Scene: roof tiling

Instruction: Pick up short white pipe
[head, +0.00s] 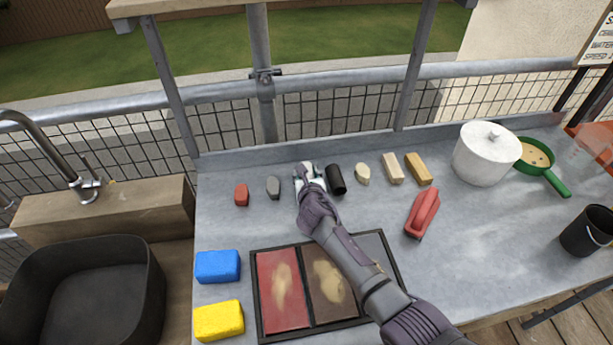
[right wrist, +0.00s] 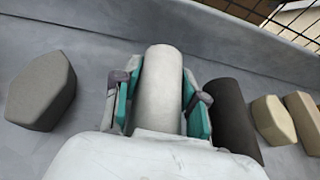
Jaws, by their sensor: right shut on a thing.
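The short white pipe (right wrist: 160,85) stands out in the right wrist view between the two green-lined fingers of my right gripper (right wrist: 160,105). The fingers are shut on its sides. In the head view my right gripper (head: 309,178) is at the back of the grey table, and the white pipe is mostly hidden by it. I cannot tell whether the pipe is lifted off the table. A black pipe (head: 336,179) lies just to the right of the gripper; it also shows in the right wrist view (right wrist: 232,118). My left gripper is not in view.
A dark grey block (head: 273,187) and a red block (head: 241,195) are left of the gripper. Cream and tan blocks (head: 393,168) are to the right. A divided tray (head: 382,252) lies under my forearm. A white pot (head: 485,155) stands at the right.

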